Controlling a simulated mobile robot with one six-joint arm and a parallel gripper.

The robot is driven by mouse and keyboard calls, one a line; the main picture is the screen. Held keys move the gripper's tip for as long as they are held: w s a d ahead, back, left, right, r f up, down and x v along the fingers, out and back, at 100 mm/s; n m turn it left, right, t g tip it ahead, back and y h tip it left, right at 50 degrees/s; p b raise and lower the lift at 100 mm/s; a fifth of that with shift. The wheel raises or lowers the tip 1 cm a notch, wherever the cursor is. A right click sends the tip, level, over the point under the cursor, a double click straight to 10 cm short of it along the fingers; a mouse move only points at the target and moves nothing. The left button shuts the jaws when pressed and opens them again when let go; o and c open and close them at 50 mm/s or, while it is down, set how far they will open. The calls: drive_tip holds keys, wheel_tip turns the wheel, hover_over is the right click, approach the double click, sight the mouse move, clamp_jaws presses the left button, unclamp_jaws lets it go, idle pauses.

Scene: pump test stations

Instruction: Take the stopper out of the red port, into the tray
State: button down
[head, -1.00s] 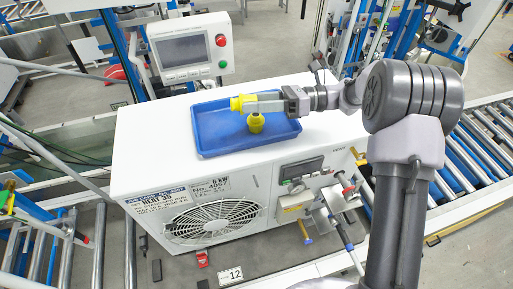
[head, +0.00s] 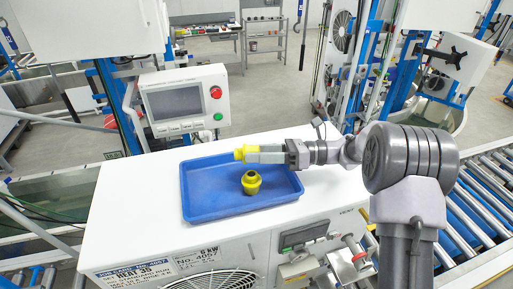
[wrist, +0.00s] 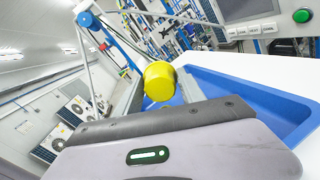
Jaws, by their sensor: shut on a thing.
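My gripper (head: 264,154) is shut on a yellow stopper (head: 239,153) and holds it above the back part of the blue tray (head: 205,206). The held stopper also shows at the jaw tips in the wrist view (wrist: 159,81), with the tray (wrist: 262,98) behind and to the right. A second yellow stopper (head: 251,183) stands in the tray, below and in front of my gripper. A fitting with a small red part (head: 357,257) is on the front right of the white unit; whether it is the red port I cannot tell.
The tray lies on the white unit's top (head: 130,211). A control panel with a screen (head: 180,106) stands behind it at the left. A roller conveyor (head: 480,190) runs along the right. The unit's top is bare left of the tray.

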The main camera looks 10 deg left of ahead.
drive_tip(key=shift+f, duration=0.85)
drive_tip(key=shift+w+f+b, duration=0.15)
drive_tip(key=shift+f+b, duration=0.1)
drive_tip(key=shift+b, duration=0.1)
drive_tip(key=c, duration=0.6)
unclamp_jaws()
drive_tip(key=shift+r, duration=0.15)
drive_tip(key=shift+r+p, duration=2.2)
drive_tip(key=shift+r, duration=1.2)
